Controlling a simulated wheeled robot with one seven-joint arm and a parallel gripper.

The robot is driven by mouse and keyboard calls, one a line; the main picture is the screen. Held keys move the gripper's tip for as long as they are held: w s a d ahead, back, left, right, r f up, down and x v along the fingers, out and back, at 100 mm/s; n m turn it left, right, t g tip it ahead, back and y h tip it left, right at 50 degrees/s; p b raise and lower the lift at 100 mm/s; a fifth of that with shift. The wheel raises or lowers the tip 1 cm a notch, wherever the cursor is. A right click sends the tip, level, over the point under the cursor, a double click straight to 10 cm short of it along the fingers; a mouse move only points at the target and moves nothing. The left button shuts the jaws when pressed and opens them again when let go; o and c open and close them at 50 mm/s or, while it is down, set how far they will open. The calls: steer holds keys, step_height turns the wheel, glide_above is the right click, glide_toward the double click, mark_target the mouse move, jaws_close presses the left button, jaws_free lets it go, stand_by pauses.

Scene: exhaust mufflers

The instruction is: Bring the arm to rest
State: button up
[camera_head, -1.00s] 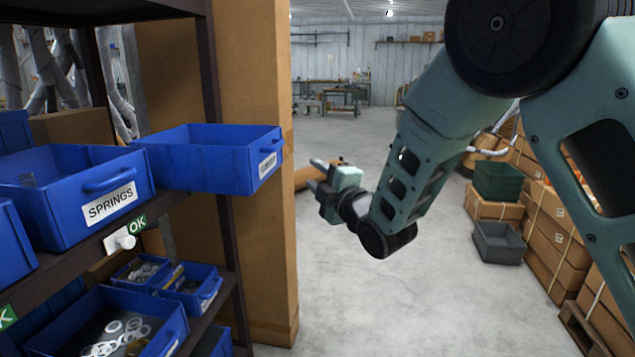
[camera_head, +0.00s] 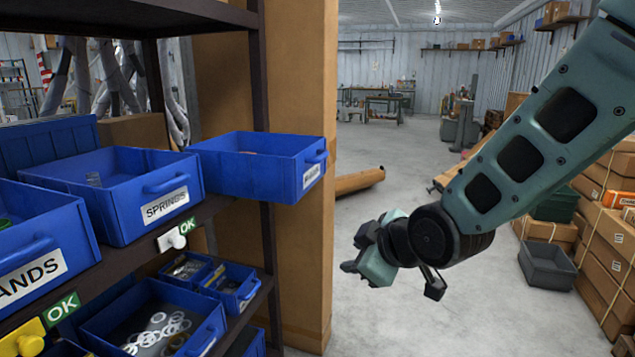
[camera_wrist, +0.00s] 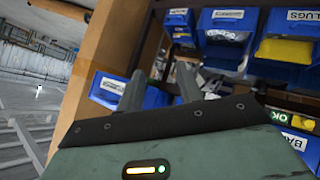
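My gripper (camera_head: 362,252) hangs in free air over the concrete floor, right of the shelf rack, at the end of my bent arm. In the wrist view its two fingers stand apart with a gap and nothing between them (camera_wrist: 161,82). In the head view its fingers are small and partly hidden by its own body. Its wrist camera faces blue bins on the shelf, and I see no contact with them.
The rack on the left holds a SPRINGS bin (camera_head: 120,205) and a blue bin (camera_head: 258,165) jutting out. A cardboard-coloured panel (camera_head: 308,250) stands beside it. Stacked boxes (camera_head: 605,250), a grey crate (camera_head: 547,268) and a green crate (camera_head: 556,205) are at right. The middle floor is open.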

steer(key=s+d+m+g+h, duration=0.2)
steer(key=s+d+g, duration=0.1)
steer(key=s, duration=1)
steer(key=s+d+f+m+g+h+p, duration=0.1)
steer(key=s+g, duration=0.5)
steer(key=s, duration=0.8)
steer(key=d+m+h, duration=0.1)
steer(key=d+m, duration=0.1)
steer(key=d, duration=0.1)
steer(key=shift+h, duration=0.3)
steer(key=shift+w+a+p, duration=0.1)
steer(key=shift+p, duration=0.2)
